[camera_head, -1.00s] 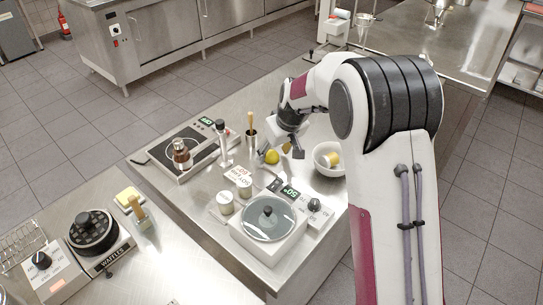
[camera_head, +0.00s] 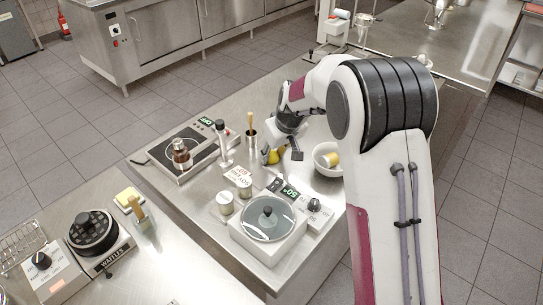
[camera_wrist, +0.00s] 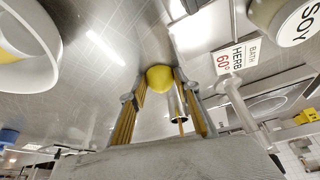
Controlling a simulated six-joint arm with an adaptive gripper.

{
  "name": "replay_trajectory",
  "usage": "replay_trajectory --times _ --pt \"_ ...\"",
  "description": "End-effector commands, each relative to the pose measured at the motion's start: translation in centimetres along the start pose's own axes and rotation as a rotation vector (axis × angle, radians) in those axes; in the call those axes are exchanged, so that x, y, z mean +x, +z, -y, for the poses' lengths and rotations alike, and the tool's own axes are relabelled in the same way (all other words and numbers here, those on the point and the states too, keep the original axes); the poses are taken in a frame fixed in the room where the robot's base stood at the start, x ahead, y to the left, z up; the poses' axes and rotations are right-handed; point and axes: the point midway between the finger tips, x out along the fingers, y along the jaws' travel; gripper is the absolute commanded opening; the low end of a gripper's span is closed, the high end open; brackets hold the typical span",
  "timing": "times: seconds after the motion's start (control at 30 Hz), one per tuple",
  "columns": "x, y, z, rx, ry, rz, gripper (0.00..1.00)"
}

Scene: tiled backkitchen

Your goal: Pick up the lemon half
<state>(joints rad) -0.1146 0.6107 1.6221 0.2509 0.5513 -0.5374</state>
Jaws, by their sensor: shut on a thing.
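The lemon half (camera_head: 275,156) is a small yellow rounded piece low over the steel counter, partly hidden by a finger in the head view. It also shows in the wrist view as a yellow dome (camera_wrist: 160,78) between the two fingertips. My gripper (camera_head: 282,155) points down with one finger on each side of it and is shut on it. I cannot tell whether the lemon half still touches the counter.
A white bowl (camera_head: 318,152) with a yellow piece inside stands close to the right. A metal cup (camera_head: 251,140) with a wooden-handled utensil stands to the left. Label cards (camera_head: 240,173), jars (camera_head: 225,203) and a lidded bath unit (camera_head: 266,231) stand in front. An induction hob (camera_head: 170,150) is further left.

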Motion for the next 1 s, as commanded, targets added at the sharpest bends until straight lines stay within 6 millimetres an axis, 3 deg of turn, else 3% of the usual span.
replay_trajectory --times 0.37,1.0 --pt "-0.8 -0.4 0.0 0.000 0.000 -0.002 0.10" --pt "-8.3 -3.5 0.0 0.000 0.001 -0.002 0.10"
